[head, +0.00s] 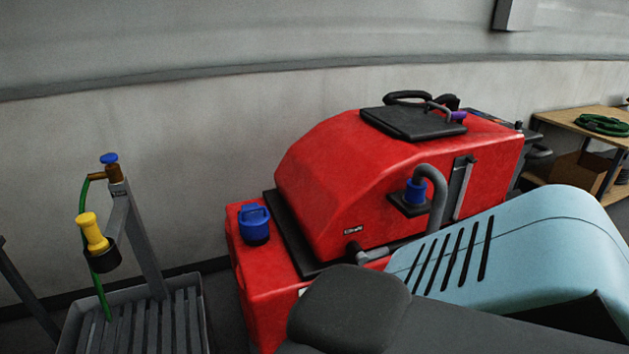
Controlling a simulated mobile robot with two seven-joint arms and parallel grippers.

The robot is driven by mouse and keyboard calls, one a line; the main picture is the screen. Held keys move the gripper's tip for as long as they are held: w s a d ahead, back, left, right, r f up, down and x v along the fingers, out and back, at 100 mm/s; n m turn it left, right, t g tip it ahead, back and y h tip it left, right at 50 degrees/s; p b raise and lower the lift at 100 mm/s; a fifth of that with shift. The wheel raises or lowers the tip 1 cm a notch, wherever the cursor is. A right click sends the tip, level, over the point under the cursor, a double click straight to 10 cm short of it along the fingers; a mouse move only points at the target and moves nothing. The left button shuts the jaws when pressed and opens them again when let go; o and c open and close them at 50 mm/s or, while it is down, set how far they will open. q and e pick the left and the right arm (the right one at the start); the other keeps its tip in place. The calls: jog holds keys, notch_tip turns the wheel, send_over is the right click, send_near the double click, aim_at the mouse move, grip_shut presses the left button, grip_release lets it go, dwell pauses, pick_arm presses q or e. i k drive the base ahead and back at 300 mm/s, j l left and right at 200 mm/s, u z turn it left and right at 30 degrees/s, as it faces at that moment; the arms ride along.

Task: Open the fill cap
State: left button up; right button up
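A blue cap with a raised handle (254,222) sits on the lower front corner of the red scrubber machine (330,190); it looks like the fill cap and appears closed. Its near face is in clear view, and nothing touches it. A second blue fitting (415,191) sits higher on the machine's side, where a grey hose (438,200) bends over it. A black lid (412,121) with a handle lies on top of the red tank. Neither of my grippers shows in the head view.
At left stands a grey slatted basin (170,325) with a post, a blue-knobbed tap (110,162), a green hose and a yellow nozzle (92,232) in a black holder. A wooden shelf (580,123) with a coiled green hose stands at far right. A wall lies behind.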

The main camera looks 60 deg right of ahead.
aim_at(253, 219)
jog(key=z, duration=1.4)
